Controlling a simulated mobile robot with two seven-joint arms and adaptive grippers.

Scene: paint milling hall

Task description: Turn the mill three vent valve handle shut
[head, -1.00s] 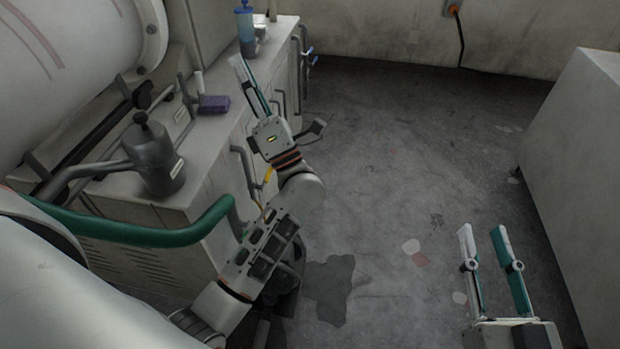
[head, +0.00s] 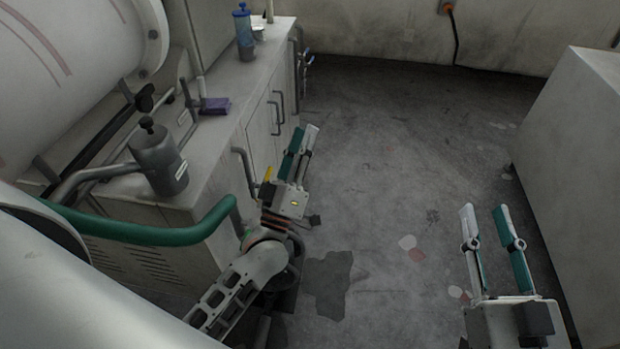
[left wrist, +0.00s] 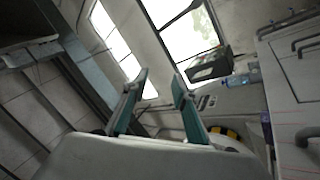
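No readable label marks which fitting is the mill three vent valve handle. A small yellow piece (head: 267,174), perhaps a handle, shows at the cabinet front, just left of my left gripper. Blue-tipped fittings (head: 307,57) stick out at the cabinet's far end. My left gripper (head: 304,134) is open and empty in front of the cabinet doors; its two parted fingers also show in the left wrist view (left wrist: 157,82). My right gripper (head: 484,210) is open and empty over the floor at the right, away from the cabinet.
The grey cabinet (head: 225,125) carries a grey canister (head: 158,160) with a pipe, a purple block (head: 214,106) and a blue bottle (head: 243,28). A green hose (head: 150,235) curves in front at left. A pale block (head: 575,130) stands at right.

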